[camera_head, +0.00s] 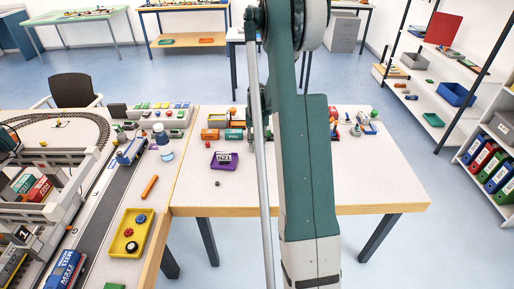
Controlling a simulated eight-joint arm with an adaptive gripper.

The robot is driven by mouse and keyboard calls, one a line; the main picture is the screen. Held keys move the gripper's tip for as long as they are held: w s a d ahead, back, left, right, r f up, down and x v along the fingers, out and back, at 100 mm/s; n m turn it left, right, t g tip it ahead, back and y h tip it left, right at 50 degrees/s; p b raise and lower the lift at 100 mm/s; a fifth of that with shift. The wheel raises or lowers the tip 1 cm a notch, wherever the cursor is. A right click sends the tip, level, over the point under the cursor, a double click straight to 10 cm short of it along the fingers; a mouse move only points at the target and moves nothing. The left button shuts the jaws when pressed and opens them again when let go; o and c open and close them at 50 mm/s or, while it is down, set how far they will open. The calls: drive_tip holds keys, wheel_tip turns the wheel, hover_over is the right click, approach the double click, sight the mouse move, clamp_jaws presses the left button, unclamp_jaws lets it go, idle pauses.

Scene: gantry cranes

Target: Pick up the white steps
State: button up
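I cannot make out the white steps for certain. Small pale and blue pieces (366,123) stand at the back right of the middle table, too small to identify. A blue and white piece (160,134) stands near the back of the left table, and its shape is unclear. My teal and white arm crosses the middle of the view and hides part of the middle table. My gripper cannot be seen.
The middle table (380,185) has a clear front and right side. A purple tray (224,166) holds a dark labelled block. The left table carries a yellow tray (122,246), an orange stick (149,187), a road, tracks and cranes. Shelves with binders (497,172) stand at the right.

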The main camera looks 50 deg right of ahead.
sight(257, 147)
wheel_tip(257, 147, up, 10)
drive_tip(key=p, duration=0.1)
drive_tip(key=shift+p, duration=0.35)
idle(0.5)
